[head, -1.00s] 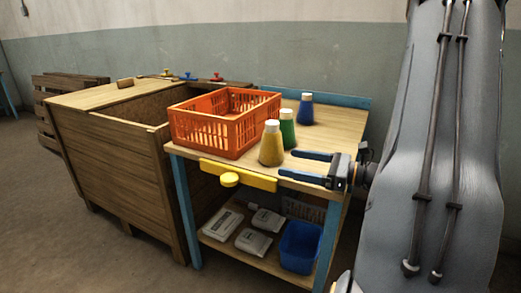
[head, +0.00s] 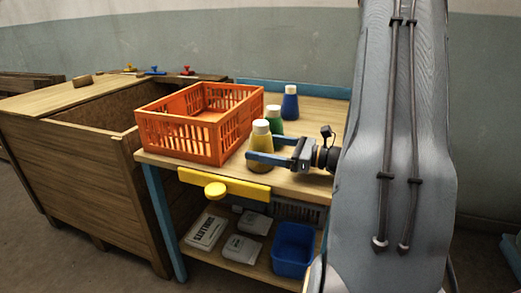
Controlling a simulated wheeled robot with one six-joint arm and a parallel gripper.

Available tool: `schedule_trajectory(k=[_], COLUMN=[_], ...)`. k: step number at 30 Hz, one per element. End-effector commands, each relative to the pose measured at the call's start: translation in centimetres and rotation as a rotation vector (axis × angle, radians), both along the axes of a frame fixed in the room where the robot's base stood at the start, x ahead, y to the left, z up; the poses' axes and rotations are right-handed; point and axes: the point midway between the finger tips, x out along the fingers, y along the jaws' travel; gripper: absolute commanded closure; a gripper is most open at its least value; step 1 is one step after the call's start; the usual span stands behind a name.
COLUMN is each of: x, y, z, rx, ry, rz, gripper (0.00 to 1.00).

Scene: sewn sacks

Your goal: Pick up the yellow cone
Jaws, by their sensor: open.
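The yellow cone (head: 261,147) with a whitish top stands upright near the front of the wooden table (head: 320,112), just right of the orange crate. My gripper (head: 252,147) reaches in from the right and is open. Its two fingers lie level with the cone's body in the head view, one higher and one lower in the picture, and the cone shows between them. The lower finger covers part of the cone. Whether either finger touches it I cannot tell.
A green cone (head: 276,122) stands close behind the yellow one, and a blue cone (head: 290,104) farther back. The orange crate (head: 182,139) stands to the left. A yellow drawer handle (head: 216,190) juts from the table's front. A blue bin (head: 294,250) sits on the lower shelf.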

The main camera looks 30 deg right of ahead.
Motion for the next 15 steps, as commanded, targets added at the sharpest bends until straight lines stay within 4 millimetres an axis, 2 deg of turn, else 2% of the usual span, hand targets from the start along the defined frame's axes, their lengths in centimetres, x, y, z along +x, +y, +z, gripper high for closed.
schedule_trajectory(k=[7,15], x=[2.6,3.4], y=[2.5,2.9], z=[-0.1,-0.1], rx=[0.000,0.000], ry=[0.000,0.000], rz=[0.004,-0.002], gripper=[0.19,0.19])
